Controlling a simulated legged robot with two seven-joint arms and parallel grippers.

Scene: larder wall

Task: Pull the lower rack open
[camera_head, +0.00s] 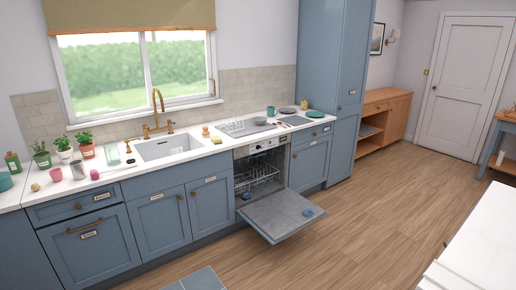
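The dishwasher (263,144) stands open under the counter, between blue cabinets. Its door (280,218) is folded down and lies roughly flat above the floor. The lower rack (258,184) is a pale wire rack low inside the dishwasher, and it looks pushed in. A small blue item (246,195) shows at its left side; what it is I cannot tell. Another small blue thing (308,212) lies on the lowered door. Neither of my grippers is in view.
The counter holds a sink (168,147), potted herbs (64,149), a drying mat (246,127) and plates. A white surface (478,245) fills the lower right corner. A grey-blue mat (200,281) lies at the bottom. The wooden floor (360,225) right of the door is clear.

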